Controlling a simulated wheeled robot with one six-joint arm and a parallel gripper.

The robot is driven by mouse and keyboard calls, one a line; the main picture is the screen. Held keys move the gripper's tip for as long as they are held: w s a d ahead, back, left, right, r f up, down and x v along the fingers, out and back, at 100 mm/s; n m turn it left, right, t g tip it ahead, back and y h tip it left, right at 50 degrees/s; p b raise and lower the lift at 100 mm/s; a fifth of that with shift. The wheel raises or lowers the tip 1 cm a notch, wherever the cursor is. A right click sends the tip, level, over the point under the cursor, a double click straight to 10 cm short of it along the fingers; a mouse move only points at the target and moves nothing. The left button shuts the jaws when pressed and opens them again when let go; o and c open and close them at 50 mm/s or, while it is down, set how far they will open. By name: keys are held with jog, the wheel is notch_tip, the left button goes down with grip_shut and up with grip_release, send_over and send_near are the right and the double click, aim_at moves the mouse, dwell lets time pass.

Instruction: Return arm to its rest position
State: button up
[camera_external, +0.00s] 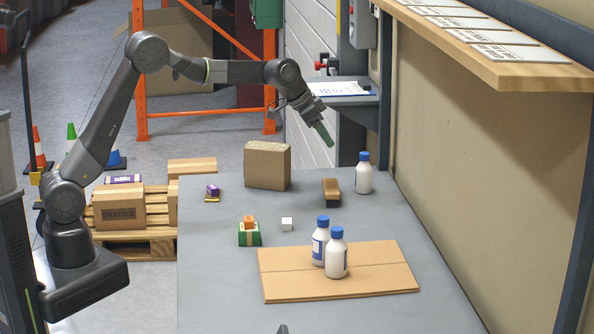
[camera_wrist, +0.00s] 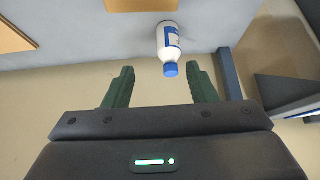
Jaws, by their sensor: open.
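My gripper (camera_wrist: 158,85) is open and empty, its two green fingers spread apart in the wrist view. In the external view my gripper (camera_external: 326,133) hangs from the outstretched arm above the back part of the grey table (camera_external: 215,290), pointing down and to the right. A white bottle with a blue cap (camera_external: 364,177) stands at the table's back right, apart from the gripper. It also shows in the wrist view (camera_wrist: 168,42), beyond the gap between the fingers.
Two white bottles (camera_external: 320,245) (camera_external: 336,258) stand on a flat cardboard sheet (camera_external: 385,275). A cardboard box (camera_external: 267,165), a brush (camera_external: 332,192), a white cube (camera_external: 287,224), a green box (camera_external: 249,238) and a purple item (camera_external: 212,191) are on the table. A wooden shelf (camera_external: 520,72) overhangs the right wall.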

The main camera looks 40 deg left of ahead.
jog(key=w+d+f+m+p, duration=0.1)
jog(key=w+d+f+p, duration=0.1)
jog(key=d, duration=1)
jog(key=shift+f+m+g+h+p, duration=0.3)
jog(key=shift+f+m+g+p, duration=0.1)
jog(key=shift+f+p, duration=0.3)
